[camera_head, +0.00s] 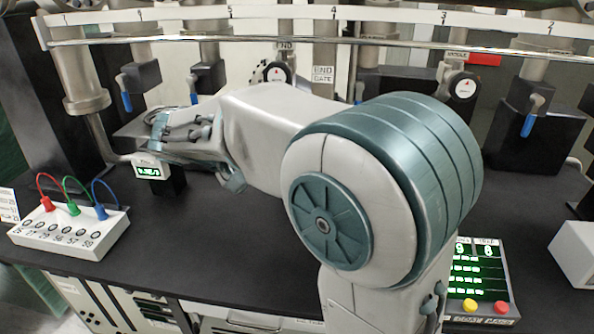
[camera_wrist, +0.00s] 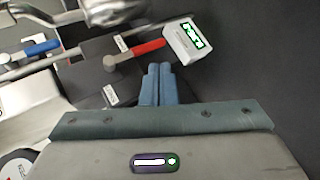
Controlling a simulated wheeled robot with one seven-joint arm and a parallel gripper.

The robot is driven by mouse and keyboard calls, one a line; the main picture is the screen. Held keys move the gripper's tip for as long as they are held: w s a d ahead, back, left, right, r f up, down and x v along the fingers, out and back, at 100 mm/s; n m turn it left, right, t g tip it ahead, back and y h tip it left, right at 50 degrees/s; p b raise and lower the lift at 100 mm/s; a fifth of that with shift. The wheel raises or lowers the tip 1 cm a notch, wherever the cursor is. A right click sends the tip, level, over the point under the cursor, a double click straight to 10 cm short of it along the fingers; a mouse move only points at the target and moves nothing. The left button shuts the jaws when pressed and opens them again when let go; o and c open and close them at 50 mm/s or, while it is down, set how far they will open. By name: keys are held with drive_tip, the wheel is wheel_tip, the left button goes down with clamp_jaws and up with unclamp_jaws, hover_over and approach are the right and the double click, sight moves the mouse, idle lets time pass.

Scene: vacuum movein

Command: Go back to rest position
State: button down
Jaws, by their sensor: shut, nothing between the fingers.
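My arm reaches across the black bench toward the left in the head view. My gripper (camera_wrist: 156,84) shows in the wrist view with its two blue-grey fingers pressed together and nothing between them. In the head view the fingertips are hidden behind the hand. A red-handled valve (camera_wrist: 135,54) lies just beyond the fingers, apart from them as far as I can tell. A small white gauge with a green display (camera_wrist: 188,41) is up and to the right of the fingertips. The same gauge shows in the head view (camera_head: 149,171), below my wrist.
A white box with red, green and blue cables (camera_head: 70,234) stands at the left front. A panel with green digits (camera_head: 478,275) is at the right front. Blue-handled valves (camera_head: 528,122) and a long metal rail (camera_head: 300,38) line the back. Bare bench (camera_head: 225,245) lies below my forearm.

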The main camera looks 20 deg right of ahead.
drive_tip(key=v, duration=0.5)
drive_tip(key=s+d+f+y+p, duration=0.1)
drive_tip(key=s+f+y+p, duration=0.1)
drive_tip(key=s, duration=0.3)
drive_tip(key=s+d+f+m+y+p, duration=0.1)
drive_tip(key=s+f+y+p, duration=0.1)
drive_tip(key=s+y, duration=0.3)
drive_tip(key=s+d+f+m+y+p, duration=0.1)
drive_tip(key=s+d+f+y+p, duration=0.1)
drive_tip(key=s, duration=0.4)
drive_tip(key=shift+s+f+y+p, duration=0.35)
drive_tip(key=shift+f+y+p, duration=0.25)
drive_tip(key=shift+f+y, duration=0.35)
drive_tip(key=shift+d, duration=0.1)
